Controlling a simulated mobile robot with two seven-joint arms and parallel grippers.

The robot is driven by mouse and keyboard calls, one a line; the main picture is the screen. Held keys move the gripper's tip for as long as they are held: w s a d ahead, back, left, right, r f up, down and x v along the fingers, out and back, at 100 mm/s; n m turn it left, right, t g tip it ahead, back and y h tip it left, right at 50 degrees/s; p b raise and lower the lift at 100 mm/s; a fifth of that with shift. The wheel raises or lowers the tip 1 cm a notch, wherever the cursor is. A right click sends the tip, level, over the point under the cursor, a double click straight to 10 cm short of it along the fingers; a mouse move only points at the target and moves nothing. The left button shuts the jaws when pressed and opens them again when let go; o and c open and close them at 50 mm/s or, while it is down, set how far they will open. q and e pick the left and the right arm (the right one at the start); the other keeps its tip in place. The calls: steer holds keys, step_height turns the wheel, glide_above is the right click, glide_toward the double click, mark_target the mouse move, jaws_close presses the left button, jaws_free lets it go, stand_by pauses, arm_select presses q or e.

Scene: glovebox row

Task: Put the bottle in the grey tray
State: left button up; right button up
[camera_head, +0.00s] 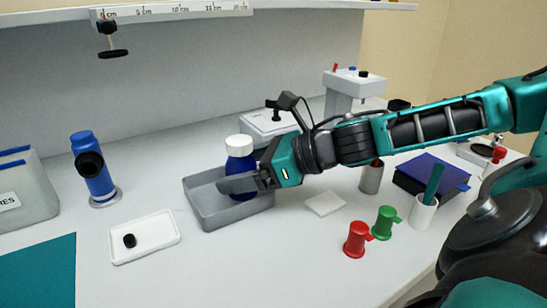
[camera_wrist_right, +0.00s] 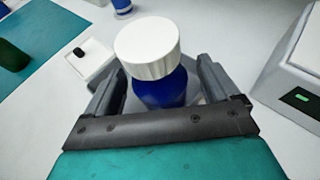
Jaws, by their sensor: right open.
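A blue bottle with a white cap (camera_head: 239,160) stands upright in the grey tray (camera_head: 209,212). My right gripper (camera_head: 240,184) reaches in from the right, low over the tray, with its fingers around the bottle. In the right wrist view the bottle (camera_wrist_right: 160,80) stands between the two spread fingers, with some room beside it. The gripper is open. The fingers hide part of the bottle's lower body in the head view. My left gripper is not in view.
A white dish (camera_head: 150,240) holding a small black piece lies left of the tray. A blue cylindrical device (camera_head: 93,175) stands behind it. Red (camera_head: 357,240) and green (camera_head: 385,222) containers and a white square (camera_head: 325,203) are to the right. The bench front is clear.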

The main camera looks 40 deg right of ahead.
steer(key=b+v, duration=0.1)
steer(key=v, duration=1)
steer(key=shift+s, duration=0.35)
steer(key=shift+d+r, duration=0.1)
